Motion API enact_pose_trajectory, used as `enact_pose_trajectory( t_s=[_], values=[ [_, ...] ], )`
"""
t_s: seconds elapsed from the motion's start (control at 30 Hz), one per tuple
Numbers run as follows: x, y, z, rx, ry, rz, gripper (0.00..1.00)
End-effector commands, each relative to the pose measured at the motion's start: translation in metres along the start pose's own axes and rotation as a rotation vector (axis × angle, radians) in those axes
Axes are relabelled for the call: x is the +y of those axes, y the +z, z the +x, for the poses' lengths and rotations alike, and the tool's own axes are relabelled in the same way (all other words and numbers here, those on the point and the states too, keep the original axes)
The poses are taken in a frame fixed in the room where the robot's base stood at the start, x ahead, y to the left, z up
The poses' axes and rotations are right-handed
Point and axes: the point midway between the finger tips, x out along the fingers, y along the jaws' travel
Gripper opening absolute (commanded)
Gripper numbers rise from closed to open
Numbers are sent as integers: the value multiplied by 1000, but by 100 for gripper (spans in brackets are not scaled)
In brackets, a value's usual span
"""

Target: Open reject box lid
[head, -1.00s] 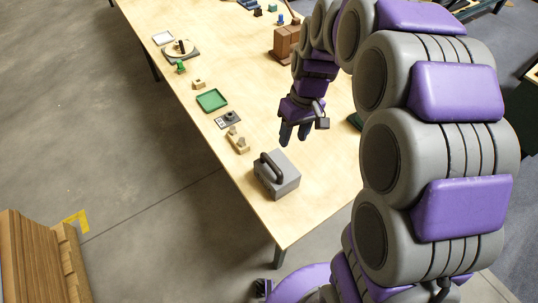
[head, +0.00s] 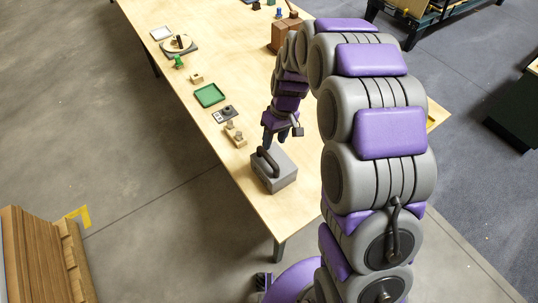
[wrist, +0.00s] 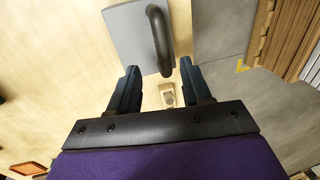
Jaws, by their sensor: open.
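The grey reject box (head: 278,174) stands near the front corner of the wooden table, with a dark curved handle (head: 266,160) on its top. Its lid looks shut. In the wrist view the box (wrist: 130,32) is at the top, with the handle (wrist: 160,40) along its right side. My gripper (head: 275,143) is just above and behind the box in the head view. In the wrist view my gripper (wrist: 158,84) is open, its two dark fingers apart with nothing between them. The handle lies beyond the fingertips; I cannot tell the exact gap.
A wooden block with pegs (head: 235,135), a dark plate (head: 224,114) and a green tray (head: 209,95) lie along the table's left edge. A brown box (head: 285,35) stands farther back.

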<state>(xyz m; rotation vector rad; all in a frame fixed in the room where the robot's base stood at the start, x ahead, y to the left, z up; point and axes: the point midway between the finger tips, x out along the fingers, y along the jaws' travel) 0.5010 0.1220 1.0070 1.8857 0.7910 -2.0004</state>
Motion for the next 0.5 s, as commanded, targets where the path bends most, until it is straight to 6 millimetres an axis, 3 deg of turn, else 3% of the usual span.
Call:
enact_pose_trajectory(
  t_s=[0.1,0.3,0.5],
  values=[
    [-2,0,27,-6,1,0,48],
    [-6,-2,61,-11,3,1,48],
    [-4,-2,75,-5,4,1,48]
  ],
)
